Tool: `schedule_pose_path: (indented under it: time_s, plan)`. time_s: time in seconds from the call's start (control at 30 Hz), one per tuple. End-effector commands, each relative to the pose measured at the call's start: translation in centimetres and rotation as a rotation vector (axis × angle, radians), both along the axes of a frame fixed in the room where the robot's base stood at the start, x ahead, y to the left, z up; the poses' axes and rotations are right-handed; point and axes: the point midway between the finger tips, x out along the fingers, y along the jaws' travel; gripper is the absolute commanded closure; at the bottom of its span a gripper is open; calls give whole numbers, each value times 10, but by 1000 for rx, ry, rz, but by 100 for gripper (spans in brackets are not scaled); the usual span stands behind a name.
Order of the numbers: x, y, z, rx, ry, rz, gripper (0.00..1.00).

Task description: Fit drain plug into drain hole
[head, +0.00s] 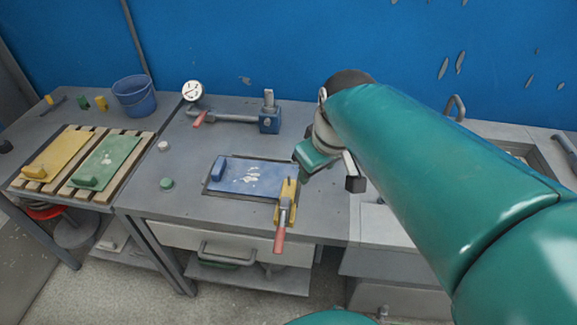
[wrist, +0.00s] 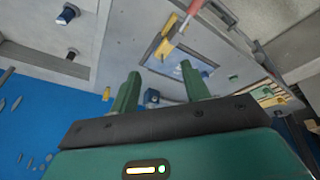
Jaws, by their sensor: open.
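My gripper (head: 335,168) hangs over the right part of the workbench, near the right end of the mould and above it. In the wrist view its two green fingers (wrist: 160,85) stand wide apart with nothing between them. A small green round knob-like piece (head: 166,183) and a small pale one (head: 163,146) sit on the bench left of the mould; I cannot tell which, if either, is the drain plug. The shallow mould (head: 205,189) holds a blue panel (head: 235,178) with pale patches. I cannot make out a drain hole in either view.
A yellow toggle clamp (head: 287,190) with a red handle stands at the mould's right end. Behind are a gauge (head: 192,91) and pipe with a blue block (head: 269,122). At left are a slatted rack (head: 67,165) with yellow and green panels, and a blue bucket (head: 134,96).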

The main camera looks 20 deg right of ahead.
Motion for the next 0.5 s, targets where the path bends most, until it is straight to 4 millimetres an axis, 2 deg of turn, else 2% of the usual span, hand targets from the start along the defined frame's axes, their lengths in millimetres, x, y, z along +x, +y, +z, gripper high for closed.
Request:
schedule_pose_path:
  time_s: [0.03,0.2,0.33,0.5]
  plan:
    - [-14,15,4,10,-35,-33,53]
    - [-47,44,3,71,-114,-163,53]
    - [-59,53,1,104,-145,-215,53]
    - [-62,54,0,113,-149,-232,53]
